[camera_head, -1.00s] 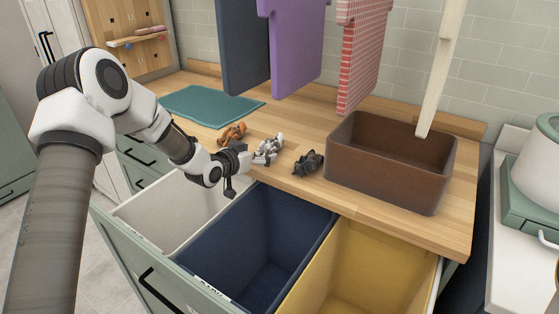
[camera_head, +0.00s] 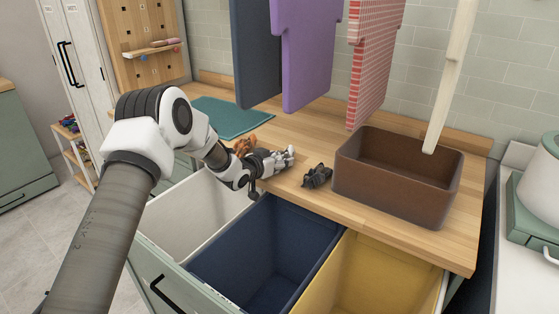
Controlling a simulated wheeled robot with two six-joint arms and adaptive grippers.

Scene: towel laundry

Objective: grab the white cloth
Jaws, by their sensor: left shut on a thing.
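The white cloth (camera_head: 286,156) is a small crumpled bundle with grey patches on the wooden counter, near its front edge. My left gripper (camera_head: 266,163) reaches it from the left and is shut on it. The fingers hide the cloth's left part. An orange-brown crumpled cloth (camera_head: 244,146) lies just behind the gripper, partly hidden by it. A dark crumpled cloth (camera_head: 317,176) lies to the right of the white one, apart from it. My right gripper is not in view.
Below the counter edge, an open drawer holds a white bin (camera_head: 182,221), a navy bin (camera_head: 262,257) and a yellow bin (camera_head: 357,270). A brown box (camera_head: 392,189) stands at right. A teal mat (camera_head: 228,116) lies at back left. Purple (camera_head: 305,50) and other towels hang above.

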